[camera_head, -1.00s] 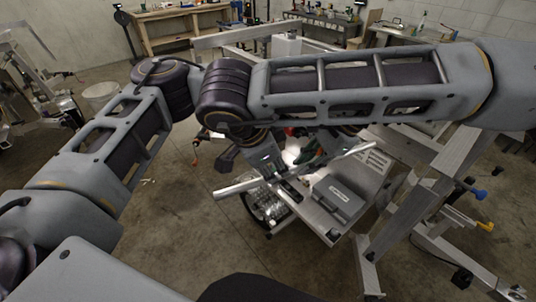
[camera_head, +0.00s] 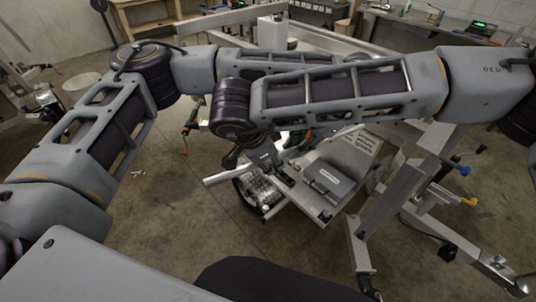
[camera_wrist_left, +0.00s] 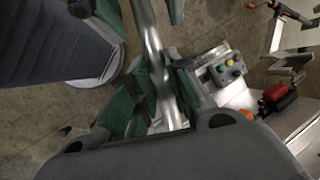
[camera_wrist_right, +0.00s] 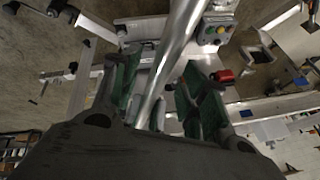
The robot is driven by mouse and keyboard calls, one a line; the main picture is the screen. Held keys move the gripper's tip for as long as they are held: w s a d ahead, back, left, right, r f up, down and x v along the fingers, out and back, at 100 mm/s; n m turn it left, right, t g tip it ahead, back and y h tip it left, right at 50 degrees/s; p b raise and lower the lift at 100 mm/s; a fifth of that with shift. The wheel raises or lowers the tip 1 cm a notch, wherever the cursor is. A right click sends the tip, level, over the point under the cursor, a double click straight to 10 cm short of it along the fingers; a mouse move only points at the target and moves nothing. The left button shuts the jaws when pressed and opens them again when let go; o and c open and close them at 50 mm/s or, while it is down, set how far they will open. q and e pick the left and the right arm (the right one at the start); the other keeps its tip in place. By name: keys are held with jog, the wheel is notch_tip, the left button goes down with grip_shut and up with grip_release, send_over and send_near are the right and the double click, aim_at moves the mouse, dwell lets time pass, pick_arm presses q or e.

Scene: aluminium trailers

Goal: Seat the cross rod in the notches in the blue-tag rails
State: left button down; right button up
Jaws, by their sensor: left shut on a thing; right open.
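The cross rod (camera_head: 222,177) is a bright metal bar held aslant in the head view, its left end lower. My left gripper (camera_head: 308,138) is mostly hidden behind my right arm; in the left wrist view (camera_wrist_left: 160,95) it is shut on the rod. My right gripper (camera_head: 264,160) is further left along the rod; in the right wrist view (camera_wrist_right: 160,100) its green-padded fingers are open with the rod between them. A small blue patch (camera_wrist_right: 245,113) on metal shows there; I cannot tell whether it is a rail tag. Notches are not clear.
Below the rod, a grey box (camera_head: 328,182) sits on a metal platform. A button box (camera_wrist_right: 214,32) lies near the rod. Open floor is at lower left.

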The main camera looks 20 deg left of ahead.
grip_shut()
pick_arm(q)
jog(key=c, duration=1.3)
grip_release()
jog(key=shift+o, duration=0.2)
jog(key=shift+r, duration=0.15)
jog(key=v, duration=1.1)
jog(key=shift+d+r, duration=0.25)
jog(key=shift+r, duration=0.05)
